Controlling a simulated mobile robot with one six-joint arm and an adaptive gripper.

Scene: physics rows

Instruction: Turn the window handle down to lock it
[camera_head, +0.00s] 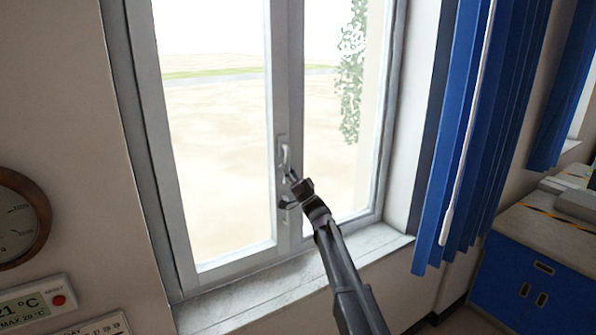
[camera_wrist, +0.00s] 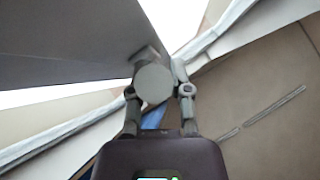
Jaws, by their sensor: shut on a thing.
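The window (camera_head: 283,80) has a pale grey frame and a central upright. The light grey window handle (camera_head: 286,156) is on this upright; in the head view, its visible part runs near upright and its lower part is hidden by my gripper. My gripper (camera_head: 289,182) is at the handle's lower part. In the wrist view, my gripper (camera_wrist: 160,88) has its two fingers on either side of the handle's round grey end (camera_wrist: 153,85), shut on it. I cannot tell the handle's exact angle.
A stone sill (camera_head: 255,303) runs under the window. Blue blinds (camera_head: 480,130) with a white rod hang at the right. A blue cabinet (camera_head: 515,285) stands at the lower right. A round dial (camera_head: 20,220) and a thermometer display (camera_head: 30,305) are on the left wall.

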